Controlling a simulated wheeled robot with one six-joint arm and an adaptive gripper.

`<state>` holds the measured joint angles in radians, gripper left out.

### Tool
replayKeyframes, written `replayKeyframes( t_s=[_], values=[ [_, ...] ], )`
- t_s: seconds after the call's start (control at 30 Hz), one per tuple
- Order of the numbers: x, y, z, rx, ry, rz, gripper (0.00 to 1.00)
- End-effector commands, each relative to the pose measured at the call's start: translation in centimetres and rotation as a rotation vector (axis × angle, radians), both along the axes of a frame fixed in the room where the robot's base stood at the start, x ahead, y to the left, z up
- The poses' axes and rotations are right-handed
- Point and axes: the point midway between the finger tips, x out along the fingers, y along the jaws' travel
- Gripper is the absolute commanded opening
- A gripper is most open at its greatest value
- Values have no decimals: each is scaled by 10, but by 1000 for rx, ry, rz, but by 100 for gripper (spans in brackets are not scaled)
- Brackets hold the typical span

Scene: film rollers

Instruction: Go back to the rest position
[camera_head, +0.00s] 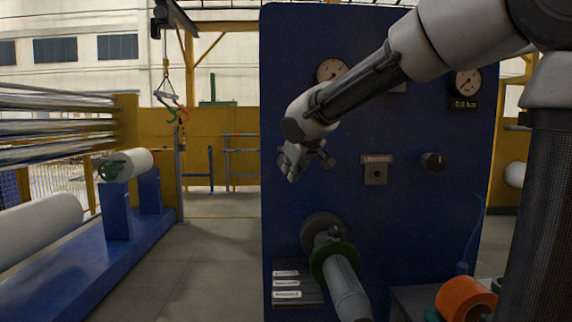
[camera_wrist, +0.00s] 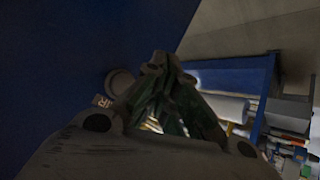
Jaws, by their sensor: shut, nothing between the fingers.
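My gripper (camera_head: 291,170) hangs at the end of my arm, in front of the upper left part of a blue panel (camera_head: 400,220) in the head view. In the wrist view my gripper (camera_wrist: 155,62) has its fingers together, with nothing held between them. The gripper is above a shaft with a green collar (camera_head: 334,260) that sticks out from the lower panel, and is apart from it. Whether the gripper touches the panel cannot be told.
The panel carries gauges (camera_head: 468,82), a labelled plate (camera_head: 376,170) and a black knob (camera_head: 432,161). An orange roll (camera_head: 466,299) lies at the lower right. A white roller (camera_head: 126,165) rests on blue stands at left. The floor (camera_head: 215,255) between is clear.

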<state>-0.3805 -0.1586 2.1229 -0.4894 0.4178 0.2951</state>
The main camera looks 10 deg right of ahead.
Motion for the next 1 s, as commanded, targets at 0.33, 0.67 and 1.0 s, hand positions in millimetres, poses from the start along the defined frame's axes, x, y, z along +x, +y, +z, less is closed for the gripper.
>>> replayKeyframes(
  t_s=[0.33, 0.67, 1.0],
  values=[
    [-41, -24, -51, -85, 184, -17, 0],
    [-266, -130, -122, 53, 551, -246, 0],
    [-319, -161, -116, 172, 453, -398, 0]
  ],
)
